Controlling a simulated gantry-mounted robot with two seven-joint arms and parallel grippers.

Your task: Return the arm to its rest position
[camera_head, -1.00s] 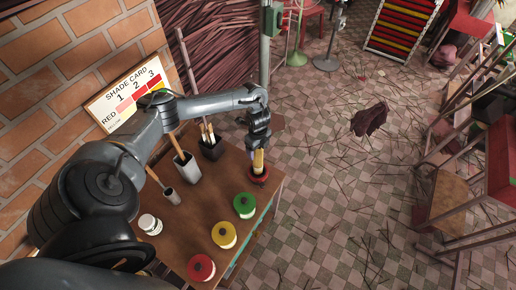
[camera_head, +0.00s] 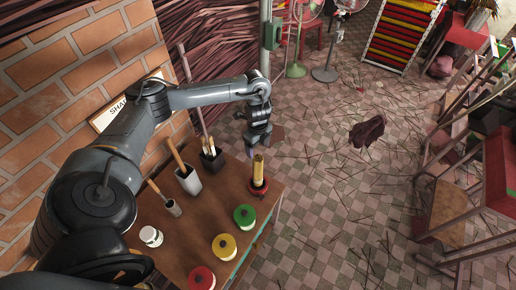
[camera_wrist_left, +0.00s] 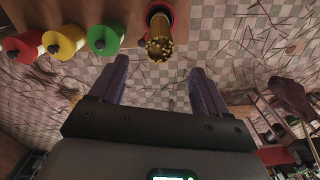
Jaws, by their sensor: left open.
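My left gripper (camera_head: 257,146) is raised above the far right corner of the brown table (camera_head: 180,235), its jaws empty. In the left wrist view its two purple fingers (camera_wrist_left: 157,85) stand apart with nothing between them. A bundle of yellow sticks (camera_head: 258,168) stands upright in a red holder (camera_head: 258,187) at the table's right edge, just below and apart from the gripper. It also shows in the left wrist view beyond the fingers. My left arm covers much of the shade card (camera_head: 118,108) on the brick wall. My right gripper is not in view.
Green (camera_head: 244,216), yellow (camera_head: 224,246) and red (camera_head: 201,278) lidded pots line the table's right edge. A white jar (camera_head: 151,236), a grey cup (camera_head: 172,207) and two brush holders (camera_head: 188,181) (camera_head: 212,159) stand behind. The tiled floor to the right is strewn with sticks.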

